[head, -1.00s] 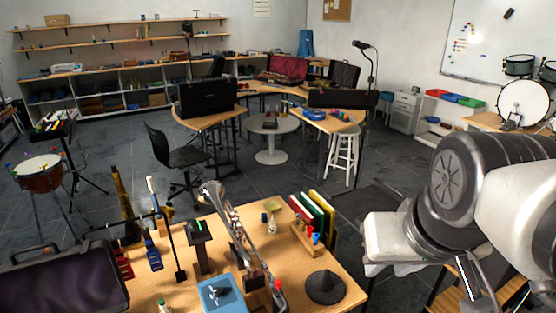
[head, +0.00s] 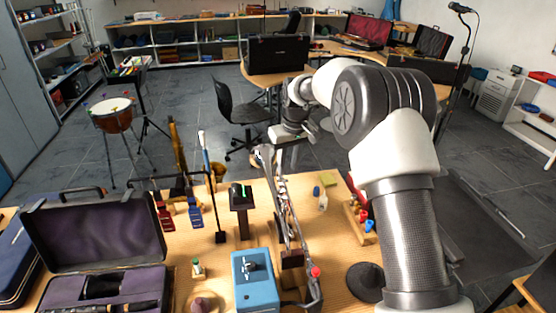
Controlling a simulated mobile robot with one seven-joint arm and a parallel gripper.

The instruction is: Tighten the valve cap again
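A silver trumpet (head: 284,213) stands tilted in a holder on the wooden workbench, its bell at the far end and a red-tipped part at the near end. Its valves and caps are too small to tell apart, so I cannot see how the valve cap sits. My gripper (head: 279,158) is above the far edge of the bench, over the trumpet's bell end. Its white hand shows, but the fingers are small and partly hidden, so I cannot tell whether they are open or hold anything.
Left of the trumpet are a black stand with a green mark (head: 241,196), a blue box (head: 256,284) and an open instrument case (head: 97,232).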

